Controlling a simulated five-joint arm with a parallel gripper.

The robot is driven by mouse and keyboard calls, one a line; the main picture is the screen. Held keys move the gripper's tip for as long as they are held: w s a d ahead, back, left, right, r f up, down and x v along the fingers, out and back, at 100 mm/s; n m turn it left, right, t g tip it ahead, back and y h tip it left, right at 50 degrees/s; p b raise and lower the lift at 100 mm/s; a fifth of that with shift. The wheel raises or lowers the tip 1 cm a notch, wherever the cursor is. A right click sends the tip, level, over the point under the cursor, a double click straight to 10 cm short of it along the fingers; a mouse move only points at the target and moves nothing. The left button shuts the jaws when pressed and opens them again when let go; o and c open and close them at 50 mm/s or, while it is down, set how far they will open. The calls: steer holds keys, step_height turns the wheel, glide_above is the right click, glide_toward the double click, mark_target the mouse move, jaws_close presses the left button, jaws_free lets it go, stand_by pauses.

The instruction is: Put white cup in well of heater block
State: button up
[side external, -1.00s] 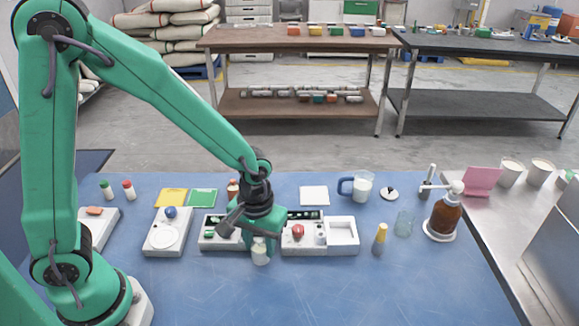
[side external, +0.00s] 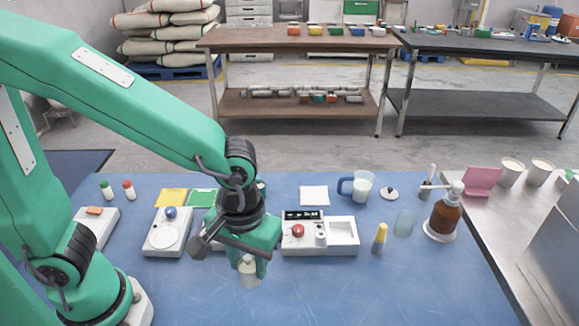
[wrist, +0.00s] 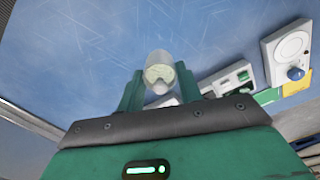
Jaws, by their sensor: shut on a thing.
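The white cup (side external: 249,274) is held in my gripper (side external: 250,262), low over the front of the blue table. In the wrist view the cup (wrist: 159,68) stands out between the two green fingers. I cannot tell whether its base touches the table. A pale unit with green parts (side external: 218,243) is mostly hidden behind my gripper in the side view; it also shows in the wrist view (wrist: 226,79). To its right is a white unit with a display, a red knob and a square recess (side external: 290,247). I cannot tell which unit is the heater block.
A white unit with a round plate and blue knob (side external: 163,241) stands left. A yellow-topped bottle (side external: 380,238), a glass (side external: 404,222), a brown pump bottle (side external: 445,218) and a blue-handled jug (side external: 361,187) stand right. The front right of the table is clear.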

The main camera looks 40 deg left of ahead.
steer(key=shift+s+d+r, duration=0.15)
steer(key=shift+s+r, duration=0.05)
steer(key=shift+w, duration=0.1)
stand_by(0.5)
steer(key=shift+w+d+r, duration=0.15)
steer(key=shift+w+d, duration=0.2)
steer(key=shift+w, duration=0.15)
steer(key=w+d, duration=0.3)
steer(key=w, duration=0.5)
steer(key=w+d+r, duration=0.1)
steer(key=w+d, duration=0.3)
steer(key=w, duration=0.4)
steer(key=shift+w+r, duration=0.25)
glide_toward(340, 236)
steer(key=shift+f, duration=2.05)
steer(key=shift+f, duration=0.15)
